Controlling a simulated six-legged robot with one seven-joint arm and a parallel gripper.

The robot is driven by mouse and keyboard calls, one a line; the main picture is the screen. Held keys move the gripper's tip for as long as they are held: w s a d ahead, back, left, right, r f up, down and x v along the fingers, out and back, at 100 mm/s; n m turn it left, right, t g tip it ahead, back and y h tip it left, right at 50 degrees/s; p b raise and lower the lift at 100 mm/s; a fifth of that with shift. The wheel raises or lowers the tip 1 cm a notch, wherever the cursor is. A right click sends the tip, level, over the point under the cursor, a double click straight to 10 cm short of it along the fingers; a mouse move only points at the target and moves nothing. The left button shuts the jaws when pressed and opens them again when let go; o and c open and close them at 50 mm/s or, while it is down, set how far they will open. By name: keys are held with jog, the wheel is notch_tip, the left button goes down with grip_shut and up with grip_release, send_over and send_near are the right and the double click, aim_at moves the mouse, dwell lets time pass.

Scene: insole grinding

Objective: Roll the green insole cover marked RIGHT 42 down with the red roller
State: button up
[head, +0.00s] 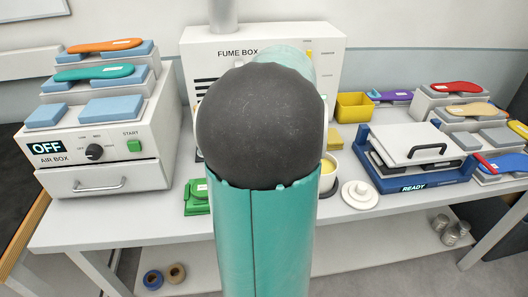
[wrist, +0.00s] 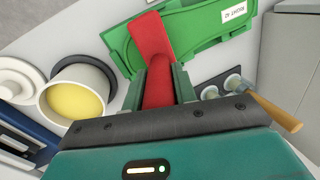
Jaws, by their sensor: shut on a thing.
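My gripper (wrist: 159,82) is shut on the red handle of the roller (wrist: 151,38) in the wrist view. The roller's wide red head reaches over the green insole cover (wrist: 207,28), seemingly at its near left part; whether it touches cannot be told. A white label reading RIGHT 42 is on the green piece. The label lies to the right of the roller. In the head view only part of a green piece (head: 196,204) shows on the table, left of my arm. My gripper and the roller are hidden behind my arm there.
A pot of yellow stuff (wrist: 75,98) and a white lid (wrist: 14,80) stand left of the gripper. A wooden-handled tool (wrist: 268,109) lies to the right. The blue press marked READY (head: 412,184) is at right, the air box (head: 95,150) at left, the fume box (head: 230,42) behind.

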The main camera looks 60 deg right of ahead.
jog(key=shift+s+d+r, duration=0.1)
jog(key=shift+s+d, duration=0.25)
jog(key=shift+s, duration=0.15)
jog(key=shift+s+d, duration=1)
jog(key=shift+s, duration=0.15)
notch_tip(320, 180, up, 8)
dwell(0.4)
